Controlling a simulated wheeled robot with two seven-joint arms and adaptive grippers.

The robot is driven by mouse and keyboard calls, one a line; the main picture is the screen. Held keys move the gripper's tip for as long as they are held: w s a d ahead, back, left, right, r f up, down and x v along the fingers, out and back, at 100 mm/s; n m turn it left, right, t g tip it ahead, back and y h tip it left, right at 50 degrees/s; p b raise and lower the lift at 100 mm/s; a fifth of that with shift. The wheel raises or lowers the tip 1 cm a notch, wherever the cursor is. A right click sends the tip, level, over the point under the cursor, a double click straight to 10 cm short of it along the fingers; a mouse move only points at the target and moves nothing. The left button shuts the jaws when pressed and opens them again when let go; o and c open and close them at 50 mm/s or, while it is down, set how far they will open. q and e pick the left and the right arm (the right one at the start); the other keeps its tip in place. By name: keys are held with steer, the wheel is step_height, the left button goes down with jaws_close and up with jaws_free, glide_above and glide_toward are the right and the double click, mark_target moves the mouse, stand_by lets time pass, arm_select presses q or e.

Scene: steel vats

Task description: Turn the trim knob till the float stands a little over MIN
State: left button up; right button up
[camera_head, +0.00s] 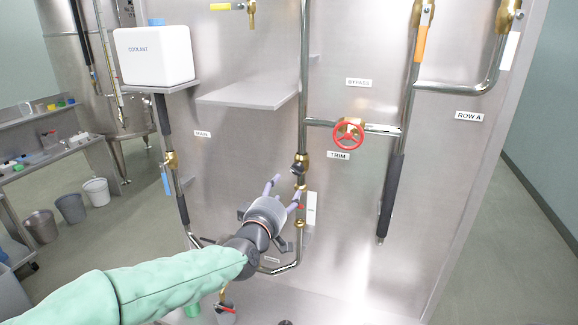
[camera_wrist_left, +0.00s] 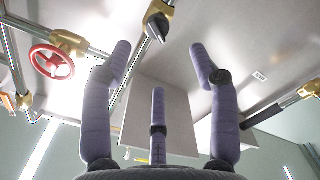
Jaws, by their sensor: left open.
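My left gripper (camera_head: 285,189) is open and empty, its purple fingers spread just below and left of a black knob (camera_head: 298,168) on a brass fitting of the middle pipe. In the left wrist view the knob (camera_wrist_left: 157,25) shows beyond the fingertips, close to one finger; nothing is between the fingers. The TRIM label (camera_head: 338,155) is right of this knob, below a red handwheel (camera_head: 348,133). A short gauge with a white scale plate (camera_head: 311,208) stands below the knob. A small red spot beside it may be the float; the MIN mark is unreadable and the fingers partly cover the gauge.
A bare steel shelf (camera_head: 258,96) juts out above and left of my gripper. A white coolant box (camera_head: 154,55) stands on another shelf. Pipes with dark sleeves (camera_head: 392,196) run on both sides. Buckets (camera_head: 70,208) stand on the floor at left.

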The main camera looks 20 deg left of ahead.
mark_target(295, 172)
arm_select(q)
steer(key=w, duration=0.3)
steer(key=w+p, duration=0.1)
steer(key=w, duration=0.3)
steer(key=w+p, duration=0.1)
steer(key=w, duration=0.2)
steer(key=shift+w+d+r, duration=0.2)
steer(key=shift+w+d, duration=0.05)
steer(key=shift+w, duration=0.15)
steer(key=c, duration=1.1)
